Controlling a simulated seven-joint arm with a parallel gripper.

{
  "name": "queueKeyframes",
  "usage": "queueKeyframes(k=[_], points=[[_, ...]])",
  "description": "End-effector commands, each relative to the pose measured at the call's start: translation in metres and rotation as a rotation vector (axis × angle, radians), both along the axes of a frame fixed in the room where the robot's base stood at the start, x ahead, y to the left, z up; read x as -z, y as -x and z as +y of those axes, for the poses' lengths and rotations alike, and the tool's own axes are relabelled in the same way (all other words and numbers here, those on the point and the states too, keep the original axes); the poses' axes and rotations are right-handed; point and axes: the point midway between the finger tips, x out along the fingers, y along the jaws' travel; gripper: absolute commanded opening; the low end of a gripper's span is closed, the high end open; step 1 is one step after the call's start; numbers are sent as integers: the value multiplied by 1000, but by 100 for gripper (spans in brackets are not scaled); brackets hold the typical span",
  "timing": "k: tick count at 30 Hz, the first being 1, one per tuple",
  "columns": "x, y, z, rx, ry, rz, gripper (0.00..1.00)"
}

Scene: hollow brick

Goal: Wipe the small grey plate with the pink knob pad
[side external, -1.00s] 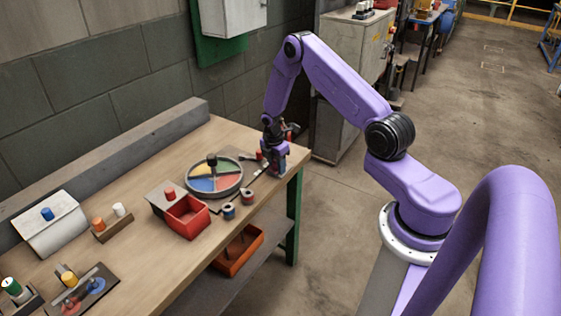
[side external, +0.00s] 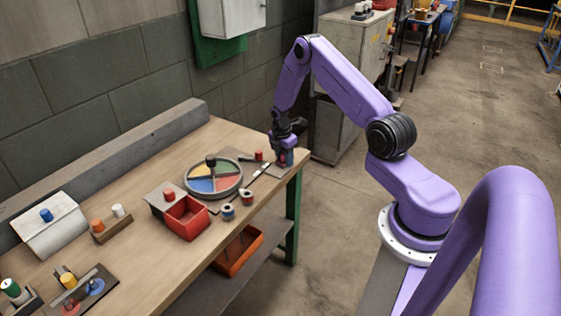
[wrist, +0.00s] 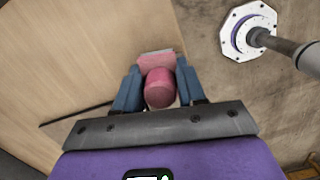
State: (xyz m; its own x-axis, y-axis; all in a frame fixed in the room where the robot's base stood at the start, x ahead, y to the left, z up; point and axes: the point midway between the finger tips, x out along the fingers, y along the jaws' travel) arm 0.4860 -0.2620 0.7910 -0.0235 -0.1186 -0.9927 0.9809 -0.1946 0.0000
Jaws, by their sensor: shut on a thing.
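My gripper (side external: 284,158) is over the right end of the wooden bench. In the wrist view, its blue fingers (wrist: 160,92) are shut on the round pink knob (wrist: 160,90) of the pad. The pink pad (wrist: 156,61) shows just beyond the knob. A thin grey strip (wrist: 172,52) shows at the pad's far edge; it looks like part of the small grey plate, which is mostly hidden under the pad and gripper. I cannot tell whether the pad touches the plate.
The bench's edge (side external: 302,160) is close to my gripper. To the left are a round tray with coloured sectors (side external: 240,182), a small red knob (side external: 259,155), two small spools (side external: 228,212) and an open red box (side external: 190,229). A dark thin rod lies nearby on the bench.

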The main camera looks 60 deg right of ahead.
Motion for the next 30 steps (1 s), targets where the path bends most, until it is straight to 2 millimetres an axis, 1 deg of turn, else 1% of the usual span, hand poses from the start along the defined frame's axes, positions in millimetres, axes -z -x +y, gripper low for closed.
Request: queueKeyframes(k=[2, 4, 6, 7, 21, 25, 30], points=[[0, 1, -9, 3, 0, 0, 11], [-4, 0, -8, 0, 0, 0, 11], [-22, -1, -8, 2, 2, -4, 11], [-27, 0, -7, 2, 1, -3, 11], [-67, 0, -7, 1, 1, -3, 11], [-78, 0, -7, 0, 0, -2, 11], [-82, 1, -7, 0, 0, 0, 11]])
